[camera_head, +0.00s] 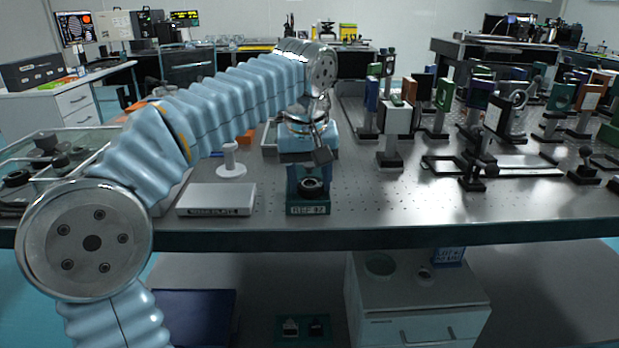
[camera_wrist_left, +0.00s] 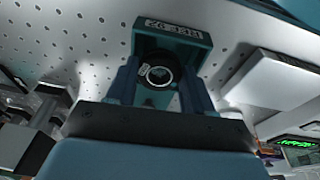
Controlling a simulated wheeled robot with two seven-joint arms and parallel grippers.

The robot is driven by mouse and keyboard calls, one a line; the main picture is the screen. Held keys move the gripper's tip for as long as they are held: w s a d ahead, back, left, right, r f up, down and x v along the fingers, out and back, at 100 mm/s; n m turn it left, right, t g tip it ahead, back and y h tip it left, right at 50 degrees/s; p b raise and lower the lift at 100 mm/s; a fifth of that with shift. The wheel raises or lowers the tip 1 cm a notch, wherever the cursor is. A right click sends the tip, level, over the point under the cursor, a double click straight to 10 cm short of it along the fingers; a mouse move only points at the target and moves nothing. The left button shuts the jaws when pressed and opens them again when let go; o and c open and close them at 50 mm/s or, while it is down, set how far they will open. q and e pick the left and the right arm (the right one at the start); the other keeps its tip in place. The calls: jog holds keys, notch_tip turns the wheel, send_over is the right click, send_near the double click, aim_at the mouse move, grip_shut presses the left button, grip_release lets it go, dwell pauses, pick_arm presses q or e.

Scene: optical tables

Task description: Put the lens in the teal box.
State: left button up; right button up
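The teal box (camera_head: 308,209) stands near the table's front edge in the head view, with a white label on its front. Its labelled end shows at the top of the left wrist view (camera_wrist_left: 203,43). The lens (camera_head: 311,186), a dark round mount with a bright ring, sits low at the box; it also shows in the left wrist view (camera_wrist_left: 158,75). My left gripper (camera_wrist_left: 158,88) points down over the box, its two blue fingers apart on either side of the lens. Whether the lens rests on the box floor is hidden. My right gripper is not in view.
A flat grey plate box (camera_head: 217,199) and a white post (camera_head: 231,163) stand left of the teal box. Several mounted optics, such as a white block on a stand (camera_head: 397,119), fill the right. The perforated tabletop (camera_head: 400,205) is clear at front right.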

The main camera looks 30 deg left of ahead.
aim_at(307, 187)
pick_arm(q)
jog(key=o, duration=0.4)
jog(key=f, duration=0.2)
jog(key=f+g, duration=0.1)
jog(key=shift+s+a+f, duration=0.15)
jog(key=shift+s+f, duration=0.05)
jog(key=shift+s, duration=0.05)
jog(key=shift+o, duration=0.2)
jog(key=r, duration=0.7)
jog(key=d+r+p, duration=0.1)
jog(key=r, duration=0.3)
jog(key=shift+s+r, duration=0.1)
jog(key=shift+r, duration=0.25)
jog(key=shift+s+r, duration=0.2)
jog(key=shift+r, duration=0.75)
